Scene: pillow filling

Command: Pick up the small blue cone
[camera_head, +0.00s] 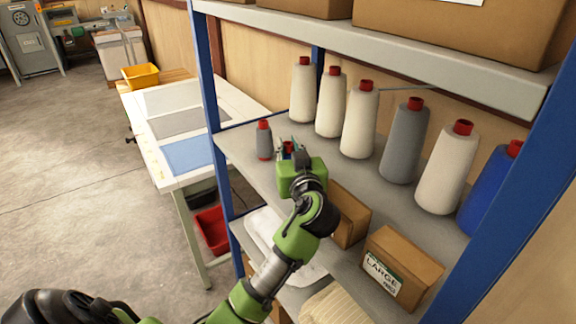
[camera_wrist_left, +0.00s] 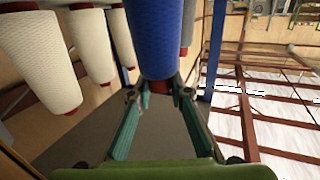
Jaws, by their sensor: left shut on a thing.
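The small blue cone (camera_wrist_left: 153,38) is a blue thread cone with a red tip, held between the fingertips of my left gripper (camera_wrist_left: 158,92). The left wrist view looks upside down, with the red tips pointing down in the picture. In the head view, my left gripper (camera_head: 291,150) reaches over the upper shelf (camera_head: 251,168). There only the cone's red tip and a little blue show between the fingers. I cannot tell whether its base touches the shelf. My right gripper is in neither view.
A small grey cone (camera_head: 264,141) stands just left of my gripper. Large white, grey and blue cones (camera_head: 486,190) line the shelf's back and right side. A blue post (camera_head: 207,75) rises at the left.

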